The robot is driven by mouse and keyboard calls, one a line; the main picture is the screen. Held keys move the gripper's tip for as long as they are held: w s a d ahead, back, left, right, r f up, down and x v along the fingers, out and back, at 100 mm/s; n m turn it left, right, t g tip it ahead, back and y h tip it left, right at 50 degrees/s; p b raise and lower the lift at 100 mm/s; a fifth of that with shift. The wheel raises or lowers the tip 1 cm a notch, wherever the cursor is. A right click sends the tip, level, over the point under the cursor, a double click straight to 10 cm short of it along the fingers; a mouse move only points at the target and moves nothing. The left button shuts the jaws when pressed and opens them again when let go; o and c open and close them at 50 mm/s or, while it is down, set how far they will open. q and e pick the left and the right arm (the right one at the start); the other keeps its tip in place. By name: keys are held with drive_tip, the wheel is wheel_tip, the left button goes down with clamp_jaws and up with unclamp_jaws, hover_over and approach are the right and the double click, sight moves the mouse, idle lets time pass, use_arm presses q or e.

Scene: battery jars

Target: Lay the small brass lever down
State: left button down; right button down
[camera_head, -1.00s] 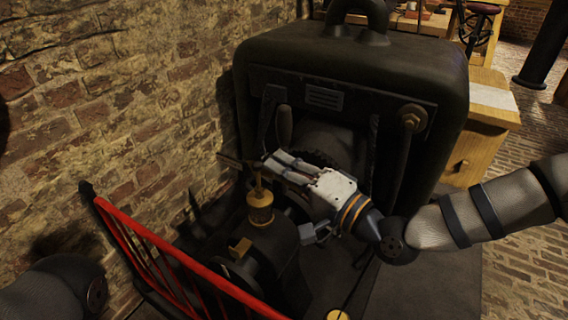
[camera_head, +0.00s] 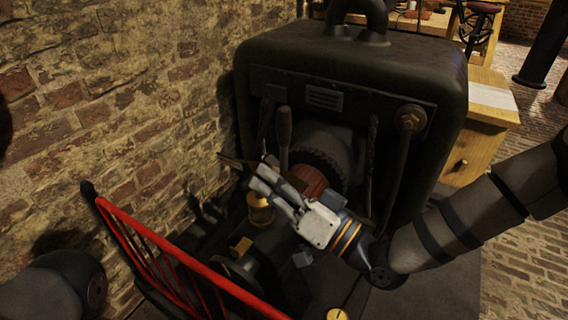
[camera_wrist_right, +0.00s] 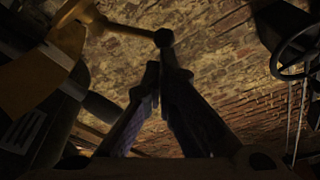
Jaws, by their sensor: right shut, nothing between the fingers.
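A small brass cylinder (camera_head: 260,209) stands on the dark machine left of centre in the head view. A thin dark bar (camera_head: 231,160) sticks out to the left above it; I cannot tell for sure that it is the lever. My right gripper (camera_head: 261,166) is shut and empty, its fingers pointing up and left and hiding what is above the cylinder. In the right wrist view, a brass body (camera_wrist_right: 45,69) has a brass arm (camera_wrist_right: 126,30) ending in a dark knob (camera_wrist_right: 163,38), just beyond the closed fingertips (camera_wrist_right: 161,70). Contact is unclear. My left gripper is out of view.
A big dark machine housing (camera_head: 420,70) stands behind my right gripper. A red railing (camera_head: 170,250) runs along the front left. A brick wall (camera_head: 110,110) closes the left side. A wooden cabinet (camera_head: 484,140) stands at the right.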

drive_tip(key=s+d+f+n+g+y, duration=0.1)
drive_tip(key=s+d+f+n, duration=0.4)
drive_tip(key=s+d+n, duration=0.3)
drive_tip(key=shift+s+g+y, duration=0.3)
drive_tip(key=shift+s+y, duration=0.1)
idle(0.5)
